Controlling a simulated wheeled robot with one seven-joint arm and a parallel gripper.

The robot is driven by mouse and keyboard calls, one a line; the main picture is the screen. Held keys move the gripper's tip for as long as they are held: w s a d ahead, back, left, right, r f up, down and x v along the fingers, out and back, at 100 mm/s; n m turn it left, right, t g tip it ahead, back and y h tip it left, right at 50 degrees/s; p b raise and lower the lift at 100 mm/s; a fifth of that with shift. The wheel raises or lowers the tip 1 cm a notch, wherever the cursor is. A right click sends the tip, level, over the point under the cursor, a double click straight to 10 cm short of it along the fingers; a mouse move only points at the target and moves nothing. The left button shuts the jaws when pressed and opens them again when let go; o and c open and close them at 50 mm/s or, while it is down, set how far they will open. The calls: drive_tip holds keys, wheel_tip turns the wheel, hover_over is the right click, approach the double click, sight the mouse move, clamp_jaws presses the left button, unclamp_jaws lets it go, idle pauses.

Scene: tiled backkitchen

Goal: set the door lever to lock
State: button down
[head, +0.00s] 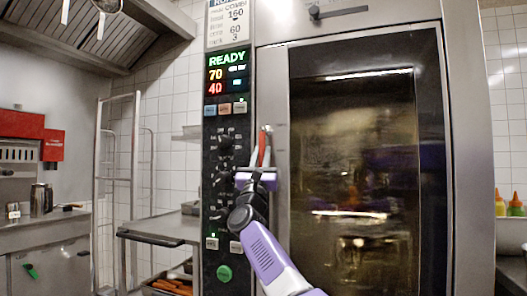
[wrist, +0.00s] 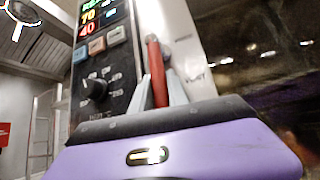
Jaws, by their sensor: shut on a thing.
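The oven door (head: 355,200) is a tall glass door in a steel frame, and it looks closed. Its lever has a red grip (head: 263,148) and stands nearly upright on the left side of the door frame, beside the control panel. In the wrist view the red lever (wrist: 156,72) rises between the fingers of my gripper (wrist: 160,92). My gripper is also in the head view (head: 262,160), at the lever's height. Its fingers are shut on the lever. The lower part of the lever is hidden behind the gripper body.
The control panel (head: 227,125) with knobs, buttons and a lit display is just left of my gripper. A steel counter (head: 170,226) and a wheeled rack (head: 136,130) stand further left. Sauce bottles (head: 515,204) are at the far right.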

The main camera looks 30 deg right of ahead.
idle(0.5)
drive_tip(key=c, duration=1.3)
unclamp_jaws()
drive_tip(key=shift+s+a+f, duration=0.15)
drive_tip(key=shift+a+f, duration=0.2)
drive_tip(key=shift+f, duration=0.05)
drive_tip(key=v, duration=0.6)
drive_tip(key=shift+s+f+p, duration=0.2)
drive_tip(key=shift+s+p, duration=0.1)
drive_tip(key=shift+a, duration=0.15)
